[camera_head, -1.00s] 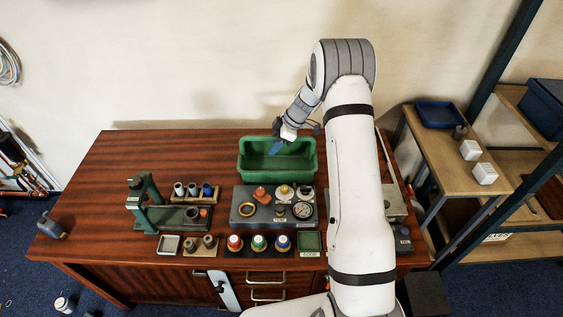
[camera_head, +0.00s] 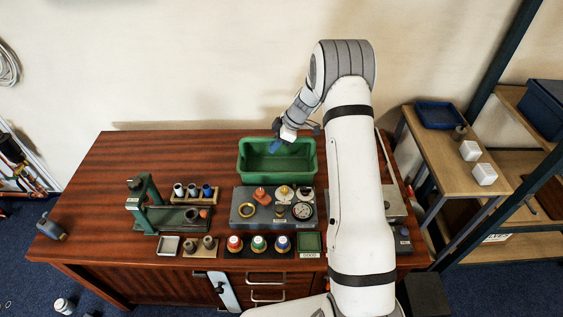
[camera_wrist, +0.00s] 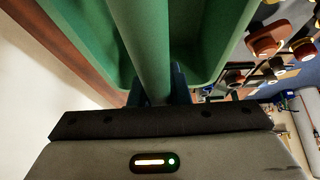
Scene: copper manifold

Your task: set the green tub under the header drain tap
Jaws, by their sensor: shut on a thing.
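The green tub (camera_head: 277,174) is at the back middle of the wooden workbench, near the wall. It also fills the upper part of the wrist view (camera_wrist: 205,70). My gripper (camera_head: 278,146) is at the tub's back rim. In the wrist view my gripper (camera_wrist: 165,85) has its blue fingers shut on the tub's green rim wall. The tub looks upright. I cannot tell whether it rests on the bench or is just lifted. I cannot make out a header drain tap in these frames.
The workbench (camera_head: 120,165) is bare at its left and back left. A grey tray of fittings (camera_head: 272,208) lies just in front of the tub. A green press (camera_head: 146,205) stands left. A shelf (camera_head: 445,160) with white blocks is right. Pipes stand far left (camera_head: 25,165).

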